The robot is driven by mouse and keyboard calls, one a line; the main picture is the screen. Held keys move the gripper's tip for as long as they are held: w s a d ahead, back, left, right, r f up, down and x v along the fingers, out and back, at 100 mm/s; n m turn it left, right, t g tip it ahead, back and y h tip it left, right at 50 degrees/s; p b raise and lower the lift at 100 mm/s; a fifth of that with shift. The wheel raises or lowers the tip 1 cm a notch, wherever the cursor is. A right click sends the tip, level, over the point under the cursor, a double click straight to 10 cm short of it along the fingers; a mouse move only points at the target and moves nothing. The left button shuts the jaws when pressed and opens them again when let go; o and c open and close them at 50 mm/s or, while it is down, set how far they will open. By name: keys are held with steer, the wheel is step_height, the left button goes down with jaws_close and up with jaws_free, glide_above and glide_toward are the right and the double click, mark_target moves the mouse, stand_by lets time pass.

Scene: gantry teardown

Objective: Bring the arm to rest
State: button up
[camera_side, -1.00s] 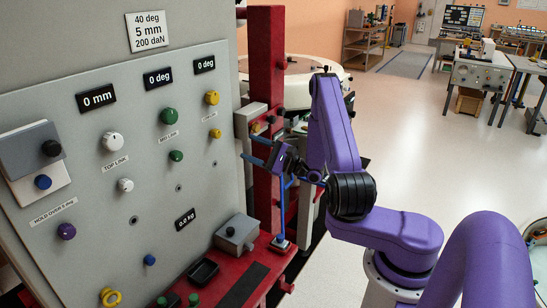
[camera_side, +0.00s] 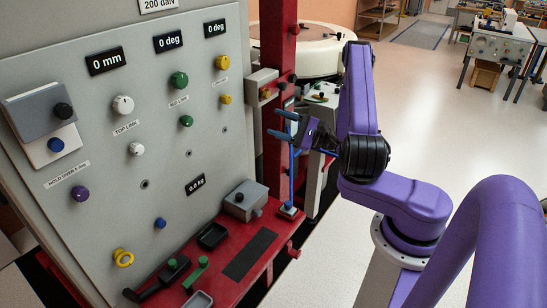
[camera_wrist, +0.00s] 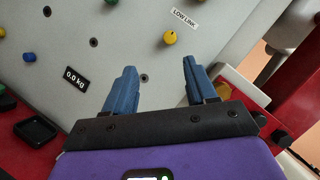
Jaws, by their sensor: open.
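My gripper (camera_side: 279,124) is open and empty, with its two blue fingers apart. It is held in the air to the right of the grey control panel (camera_side: 118,183), in front of the red upright (camera_side: 273,62). In the wrist view my gripper (camera_wrist: 158,68) points toward the panel, with clear space between the fingers. The yellow knob (camera_wrist: 170,38) by the LOW LINK label shows beyond and between the fingertips. I see no contact with the panel. My arm is bent at the elbow.
Several coloured knobs stick out of the panel. A red ledge (camera_side: 237,284) below carries a grey box (camera_side: 245,201), black trays (camera_side: 212,236) and green-handled items (camera_side: 196,273). A round white machine (camera_side: 318,47) stands behind the upright. The floor (camera_side: 440,120) to the right is open.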

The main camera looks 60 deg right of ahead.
steer(key=s+a+r+n+g+y, duration=0.2)
steer(key=a+n+g+y, duration=0.4)
steer(key=a+g, duration=0.45)
steer(key=s+a+r+n+g+y, duration=0.2)
steer(key=s+a+n+g+y, duration=0.1)
steer(key=a+n+g, duration=0.7)
steer(key=s+a+r+n+t+h, duration=0.1)
steer(key=s+n+h, duration=1.5)
steer(key=s+n, duration=0.3)
steer(key=shift+s+a+r, duration=0.3)
steer(key=shift+s, duration=0.9)
